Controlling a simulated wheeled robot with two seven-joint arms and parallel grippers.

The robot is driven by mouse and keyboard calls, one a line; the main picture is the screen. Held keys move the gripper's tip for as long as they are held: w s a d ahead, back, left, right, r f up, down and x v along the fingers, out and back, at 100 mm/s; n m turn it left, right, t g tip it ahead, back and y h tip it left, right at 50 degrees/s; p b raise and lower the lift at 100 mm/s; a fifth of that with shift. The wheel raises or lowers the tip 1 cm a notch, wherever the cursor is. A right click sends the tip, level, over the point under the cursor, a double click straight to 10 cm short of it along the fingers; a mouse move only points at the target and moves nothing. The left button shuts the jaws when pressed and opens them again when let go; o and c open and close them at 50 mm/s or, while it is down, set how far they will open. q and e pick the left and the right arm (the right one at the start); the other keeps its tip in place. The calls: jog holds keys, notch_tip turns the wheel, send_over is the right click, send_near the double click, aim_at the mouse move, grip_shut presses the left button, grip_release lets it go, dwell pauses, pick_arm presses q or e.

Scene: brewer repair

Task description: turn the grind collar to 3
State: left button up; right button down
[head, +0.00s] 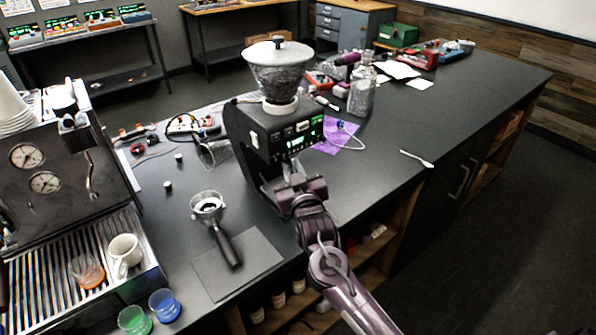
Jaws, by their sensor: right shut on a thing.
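The black coffee grinder (250,142) stands on the dark counter, with a clear hopper of beans (279,80) on top. A cream collar (280,106) sits between hopper and body. A lit green display (296,139) is on its front; I cannot read the setting. My right gripper (294,178) is at the grinder's front, below the display and well below the collar. It is shut on a small grey part there, mostly hidden by the fingers. My left gripper is not in view.
An espresso machine (60,170) stands at the left. A glass jar (361,95) and purple cloth (338,137) are right of the grinder. A white spoon (416,158) lies near the counter's right edge.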

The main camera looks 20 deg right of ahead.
jog(key=c, duration=1.5)
grip_release()
jog(key=shift+s, duration=0.1)
jog(key=shift+s+f, duration=0.15)
jog(key=shift+s, duration=0.2)
jog(key=s+b, duration=0.2)
jog(key=s, duration=0.5)
jog(key=shift+a, duration=0.4)
